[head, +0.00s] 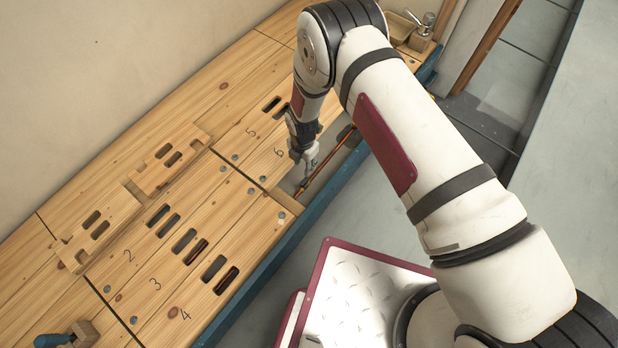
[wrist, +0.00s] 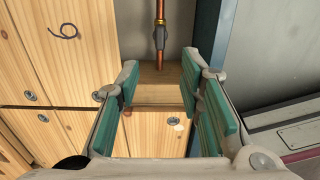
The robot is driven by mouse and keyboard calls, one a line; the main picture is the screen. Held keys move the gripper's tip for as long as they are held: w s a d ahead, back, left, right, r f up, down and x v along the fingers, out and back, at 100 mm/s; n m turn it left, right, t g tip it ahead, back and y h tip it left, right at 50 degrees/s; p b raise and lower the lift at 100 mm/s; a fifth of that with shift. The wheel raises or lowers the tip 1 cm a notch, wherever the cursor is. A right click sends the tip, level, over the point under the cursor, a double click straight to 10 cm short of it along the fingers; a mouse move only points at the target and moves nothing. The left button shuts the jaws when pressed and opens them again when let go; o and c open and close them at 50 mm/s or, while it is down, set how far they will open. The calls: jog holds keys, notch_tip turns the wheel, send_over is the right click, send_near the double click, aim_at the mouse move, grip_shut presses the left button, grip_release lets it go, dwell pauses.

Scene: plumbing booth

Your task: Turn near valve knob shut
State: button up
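A copper pipe (wrist: 160,10) runs along an open gap beside the panel marked 6. It also shows in the head view (head: 328,167), sloping down to the left from under my arm. A grey valve-like fitting (wrist: 159,36) sits on the pipe at the top middle of the wrist view. I cannot make out a separate knob on it. My gripper (wrist: 160,68) is open, with teal pads apart and nothing between them. The fitting lies just beyond the fingertips, between their lines. In the head view my gripper (head: 306,172) is close beside the pipe and hides part of it.
The wooden bench (head: 170,275) has numbered panels with slots. A blue rail (head: 300,240) edges its front. Loose slotted wooden blocks (head: 105,220) lie at left, a blue-handled tool (head: 62,338) at lower left.

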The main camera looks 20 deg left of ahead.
aim_at(304, 181)
notch_tip(304, 181, down, 13)
jog(key=b, duration=0.4)
jog(key=shift+f, duration=0.1)
grip_shut()
